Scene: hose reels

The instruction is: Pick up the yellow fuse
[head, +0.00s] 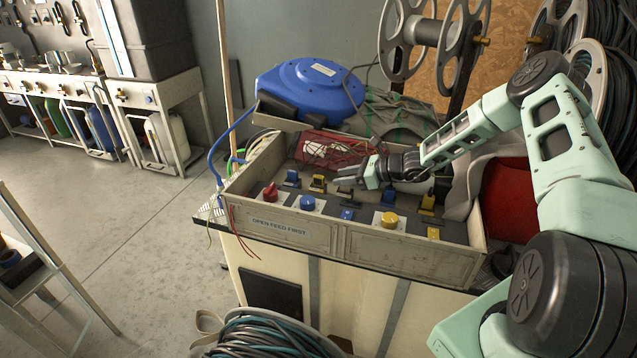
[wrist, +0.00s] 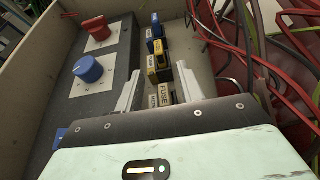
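A yellow fuse (head: 318,183) stands in the open-topped grey box, just left of my gripper's fingertips in the head view. In the wrist view, black-and-yellow fuse bodies (wrist: 152,66) stand in a row, and a pale "FUSE" label (wrist: 165,91) shows between my fingers. My gripper (head: 347,178) is inside the box, low over the row. In the wrist view my gripper (wrist: 158,80) is open, one finger on each side of the row. I cannot tell whether either finger touches a fuse. Another yellow fuse (head: 428,202) stands to the right, beyond the yellow knob (head: 390,220).
A blue fuse (head: 292,176) stands left of the yellow one. Red (wrist: 95,28) and blue (wrist: 88,68) knobs rise from the panel. Loose red wires (wrist: 285,50) lie close on the right in the wrist view. The box walls (head: 280,229) enclose the space.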

